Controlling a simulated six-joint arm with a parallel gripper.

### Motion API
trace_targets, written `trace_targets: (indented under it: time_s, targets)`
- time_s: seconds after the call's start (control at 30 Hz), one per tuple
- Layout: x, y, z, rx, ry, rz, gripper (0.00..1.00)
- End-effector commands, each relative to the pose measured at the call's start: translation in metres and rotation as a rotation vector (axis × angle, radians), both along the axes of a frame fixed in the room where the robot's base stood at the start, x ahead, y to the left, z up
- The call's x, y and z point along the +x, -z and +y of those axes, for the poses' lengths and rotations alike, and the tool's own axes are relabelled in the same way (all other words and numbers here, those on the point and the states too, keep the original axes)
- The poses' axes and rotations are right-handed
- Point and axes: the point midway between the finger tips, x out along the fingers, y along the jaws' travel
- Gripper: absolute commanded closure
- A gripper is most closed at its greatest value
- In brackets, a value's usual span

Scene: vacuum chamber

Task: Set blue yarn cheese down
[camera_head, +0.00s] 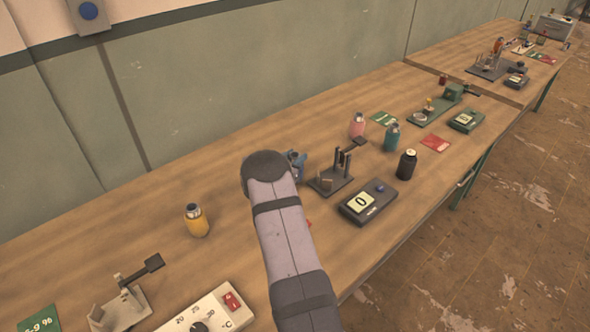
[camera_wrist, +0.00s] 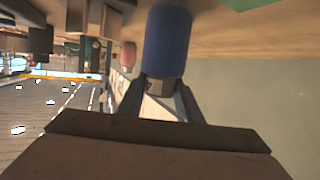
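The blue yarn cheese (camera_wrist: 168,42) is a blue cylinder with a grey neck, at the top of the wrist view. My gripper (camera_wrist: 162,84) has a finger on each side of the grey neck and appears shut on it. The wrist view is upside down, so the cheese looks upright, with the wooden bench beyond its lower end. I cannot tell whether it touches the bench. In the head view my arm mostly hides my gripper; a small blue part (camera_head: 296,160) shows beside the arm.
A yellow bottle (camera_head: 196,220) stands to the left. To the right are a dark stand (camera_head: 331,181), a scale reading 0 (camera_head: 367,202), and black (camera_head: 407,165), teal (camera_head: 391,137) and pink (camera_head: 357,125) bottles. A temperature box (camera_head: 211,313) lies in front. Bench around the yellow bottle is clear.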

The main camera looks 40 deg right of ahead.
Motion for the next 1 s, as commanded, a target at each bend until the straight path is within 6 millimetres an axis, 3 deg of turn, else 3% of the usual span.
trace_targets:
  time_s: [0.27, 0.43, 1.0]
  targets:
    - [-0.002, 0.004, 0.001, 0.008, 0.0, 0.007, 1.0]
    - [-0.001, -0.005, 0.001, 0.007, 0.0, 0.005, 1.0]
    - [-0.001, -0.087, 0.0, 0.003, 0.001, 0.001, 1.0]
